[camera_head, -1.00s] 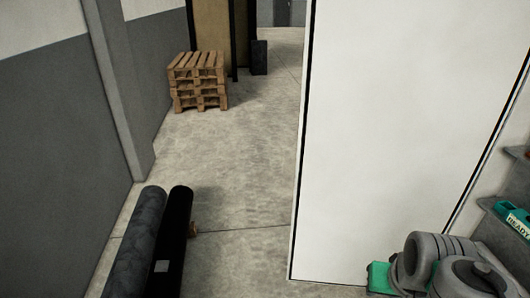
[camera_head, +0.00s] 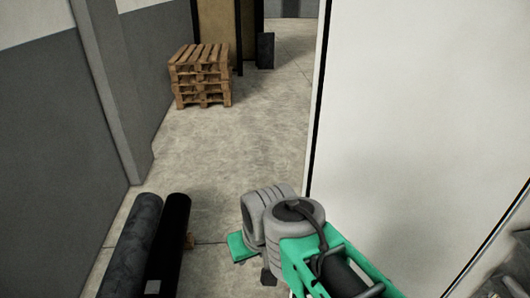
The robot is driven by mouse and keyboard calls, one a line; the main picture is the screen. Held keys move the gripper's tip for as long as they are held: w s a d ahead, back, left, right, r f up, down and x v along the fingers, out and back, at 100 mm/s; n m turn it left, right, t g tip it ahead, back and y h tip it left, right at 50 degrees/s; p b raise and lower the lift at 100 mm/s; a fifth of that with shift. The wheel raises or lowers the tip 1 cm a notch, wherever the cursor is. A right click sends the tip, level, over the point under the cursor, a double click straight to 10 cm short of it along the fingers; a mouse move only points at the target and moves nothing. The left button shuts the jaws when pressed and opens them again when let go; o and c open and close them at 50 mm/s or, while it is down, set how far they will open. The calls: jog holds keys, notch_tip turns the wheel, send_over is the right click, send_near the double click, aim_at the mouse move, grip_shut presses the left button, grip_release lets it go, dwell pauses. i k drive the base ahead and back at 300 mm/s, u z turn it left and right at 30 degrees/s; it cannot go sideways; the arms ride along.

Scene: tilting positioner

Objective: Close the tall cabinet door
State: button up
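The tall cabinet door (camera_head: 415,110) is a large white panel that fills the right half of the head view. It stands open, with its dark-lined left edge running down the middle of the picture. My grey and green arm (camera_head: 300,225) is at the bottom centre, overlapping the lower part of that left edge. I cannot tell whether it touches the door. My gripper's fingers cannot be made out. The bottom of the door is partly hidden behind my arm.
A dark grey roll (camera_head: 132,245) and a black roll (camera_head: 170,240) lie at lower left. Stacked wooden pallets (camera_head: 201,76) stand farther back by the grey wall (camera_head: 45,120). Open concrete floor (camera_head: 235,135) lies between them and the door. Part of a dark shelf (camera_head: 515,268) shows at lower right.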

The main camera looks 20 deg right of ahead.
aim_at(418, 150)
jog(key=u, duration=0.1)
jog(key=i, duration=1.8)
jog(key=z, duration=0.4)
